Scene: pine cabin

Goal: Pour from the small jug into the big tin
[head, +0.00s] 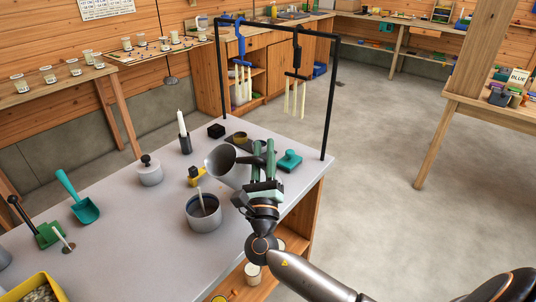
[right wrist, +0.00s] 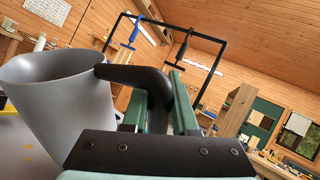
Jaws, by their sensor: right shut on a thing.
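The small jug (head: 231,163) is grey metal with a dark handle. My right gripper (head: 263,155) has its green fingers shut on the handle, and the jug is held up off the table. The jug looks tilted in the head view, its dark mouth turned to the left. In the right wrist view the jug (right wrist: 65,100) shows at the left and its black handle runs between the fingers. The big tin (head: 204,222) stands on the table nearer than the jug, with a pale stick in it. No stream shows. My left gripper is not in view.
A black frame (head: 221,80) rises at the table's back.

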